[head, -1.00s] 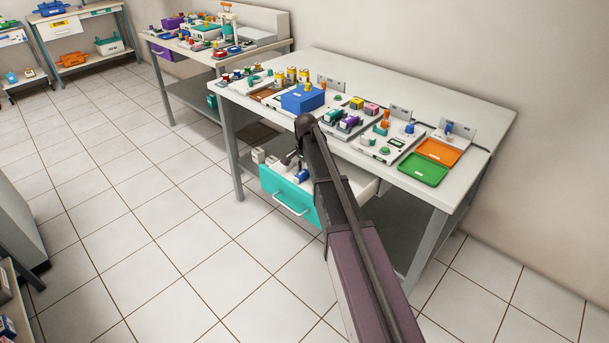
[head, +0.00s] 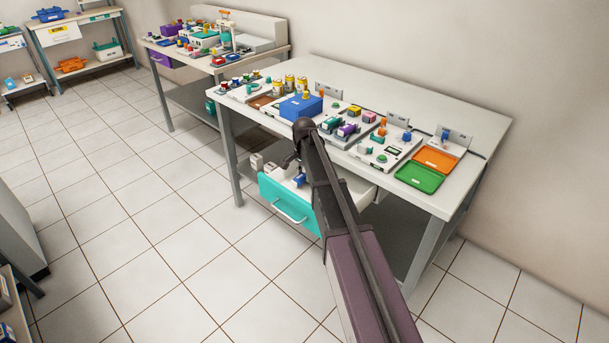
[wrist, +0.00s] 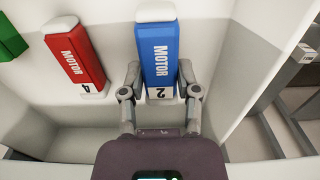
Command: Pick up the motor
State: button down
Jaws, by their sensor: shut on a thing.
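A blue motor (wrist: 159,48) with a white "MOTOR" label and the number 2 stands between the two fingers of my gripper (wrist: 157,84) in the wrist view. The fingers are shut on its sides near the numbered end. In the head view the blue motor (head: 300,180) shows just below my wrist, over the open teal-fronted drawer (head: 288,206). A red motor (wrist: 76,58) marked 4 lies to its left in the wrist view. In the head view my arm hides part of the drawer and most of the gripper.
A green part (wrist: 10,40) shows at the left edge of the wrist view. The drawer's wall (wrist: 246,60) rises on the right. Above the drawer, the workbench (head: 330,70) carries a blue box (head: 302,106), a green tray (head: 420,177) and an orange tray (head: 437,158).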

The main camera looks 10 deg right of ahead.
aim_at(304, 174)
jog(key=shift+r+p, duration=3.8)
jog(key=shift+r, duration=0.3)
